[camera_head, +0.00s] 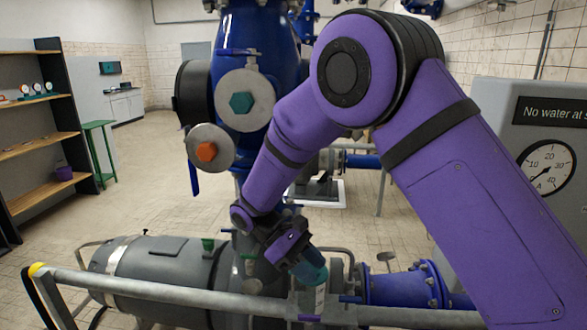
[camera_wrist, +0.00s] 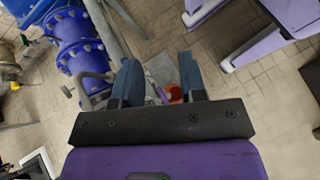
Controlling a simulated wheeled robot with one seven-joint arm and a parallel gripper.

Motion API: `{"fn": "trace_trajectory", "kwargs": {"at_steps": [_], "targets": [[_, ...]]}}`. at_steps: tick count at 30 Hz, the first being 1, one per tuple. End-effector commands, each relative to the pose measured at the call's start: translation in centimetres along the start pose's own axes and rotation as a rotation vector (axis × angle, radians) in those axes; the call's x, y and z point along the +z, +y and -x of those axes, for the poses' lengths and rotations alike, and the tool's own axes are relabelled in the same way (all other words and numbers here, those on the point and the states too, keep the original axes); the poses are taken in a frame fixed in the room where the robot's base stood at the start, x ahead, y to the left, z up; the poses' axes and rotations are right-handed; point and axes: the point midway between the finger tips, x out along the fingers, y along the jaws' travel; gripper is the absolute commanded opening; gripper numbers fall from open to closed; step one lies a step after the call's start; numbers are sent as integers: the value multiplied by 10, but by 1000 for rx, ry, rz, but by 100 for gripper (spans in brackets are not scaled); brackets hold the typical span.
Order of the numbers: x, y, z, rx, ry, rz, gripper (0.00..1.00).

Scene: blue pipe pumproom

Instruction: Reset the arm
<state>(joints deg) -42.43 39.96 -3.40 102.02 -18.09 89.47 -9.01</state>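My purple arm reaches across the head view from the right, bent at the elbow, with its end low in the middle. My gripper (camera_head: 310,272) points down and to the right in front of the blue pipework, above the grey rail. In the wrist view my gripper (camera_wrist: 158,85) shows two blue fingers set apart, with floor and a small orange-red thing between and beyond them. Nothing is held between the fingers. In the head view the fingertips are partly overlapped, so their gap is hard to see there.
A grey rail (camera_head: 180,290) runs across the front, close to my gripper. A grey cylindrical tank (camera_head: 150,270) lies behind it. Blue pipes (camera_head: 400,286) stand right of my gripper. A gauge panel (camera_head: 545,165) is at the right, a shelf (camera_head: 40,140) at the left. Floor is open at left.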

Motion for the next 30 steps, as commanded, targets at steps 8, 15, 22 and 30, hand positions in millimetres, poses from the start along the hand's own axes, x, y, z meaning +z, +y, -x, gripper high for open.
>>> {"fn": "trace_trajectory", "kwargs": {"at_steps": [8,15,22,30], "targets": [[90,35,1,-118,215,-133,38],[162,51,-11,-202,393,-261,38],[226,54,-28,-268,561,-397,38],[292,45,-55,-327,752,-569,38]]}}
